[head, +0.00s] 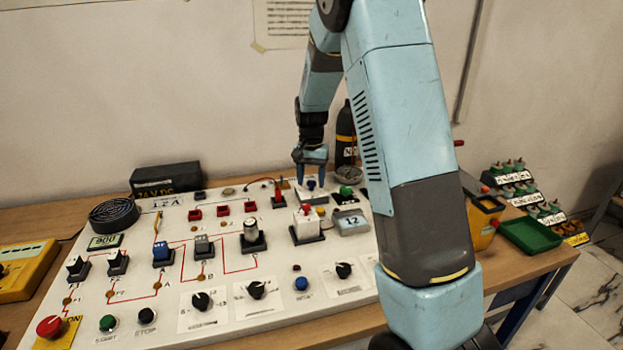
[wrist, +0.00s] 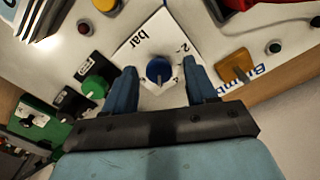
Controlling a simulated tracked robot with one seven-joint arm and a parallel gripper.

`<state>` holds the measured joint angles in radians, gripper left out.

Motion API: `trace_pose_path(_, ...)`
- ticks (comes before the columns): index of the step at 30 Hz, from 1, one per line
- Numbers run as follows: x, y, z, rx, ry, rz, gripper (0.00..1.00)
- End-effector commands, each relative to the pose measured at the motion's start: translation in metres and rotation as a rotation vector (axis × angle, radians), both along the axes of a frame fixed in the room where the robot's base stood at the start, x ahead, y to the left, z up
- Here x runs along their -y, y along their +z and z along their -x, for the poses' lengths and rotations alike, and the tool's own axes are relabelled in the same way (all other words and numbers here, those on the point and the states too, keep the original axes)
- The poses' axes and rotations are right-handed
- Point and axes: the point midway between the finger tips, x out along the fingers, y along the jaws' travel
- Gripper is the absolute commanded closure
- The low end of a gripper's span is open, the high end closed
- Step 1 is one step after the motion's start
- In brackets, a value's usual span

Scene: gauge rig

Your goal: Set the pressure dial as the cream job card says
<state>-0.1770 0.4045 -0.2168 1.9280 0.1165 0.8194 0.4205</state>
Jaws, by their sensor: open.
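The pressure dial is a dark blue knob (wrist: 158,70) on a white square plate (wrist: 135,47) marked "bar", with a "2" visible. In the head view the blue knob (head: 311,184) is at the back of the white panel. My gripper (wrist: 162,76) is open, with one blue finger on each side of the knob and a gap on both sides. In the head view my gripper (head: 311,172) points down over the knob. The knob's pointer setting is not clear. A cream paper (head: 283,22) hangs on the wall; its writing is too small to read.
A green knob (wrist: 95,87) and an orange-brown part (wrist: 235,66) flank the dial plate. A dark bottle (head: 346,135) stands behind. My arm hides the panel's right side.

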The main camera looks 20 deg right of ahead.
Motion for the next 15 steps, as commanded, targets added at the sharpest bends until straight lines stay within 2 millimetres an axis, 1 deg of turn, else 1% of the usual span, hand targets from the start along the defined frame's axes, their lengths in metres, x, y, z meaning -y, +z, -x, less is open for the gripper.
trace_pose_path(5,0.000,0.000,0.000,-0.001,0.000,0.000,0.43)
trace_pose_path(8,0.000,0.006,0.000,0.000,0.000,0.000,0.43)
trace_pose_path(11,0.000,0.018,-0.001,0.003,0.000,-0.001,0.43)
trace_pose_path(15,0.000,0.044,-0.001,0.004,0.000,0.000,0.43)
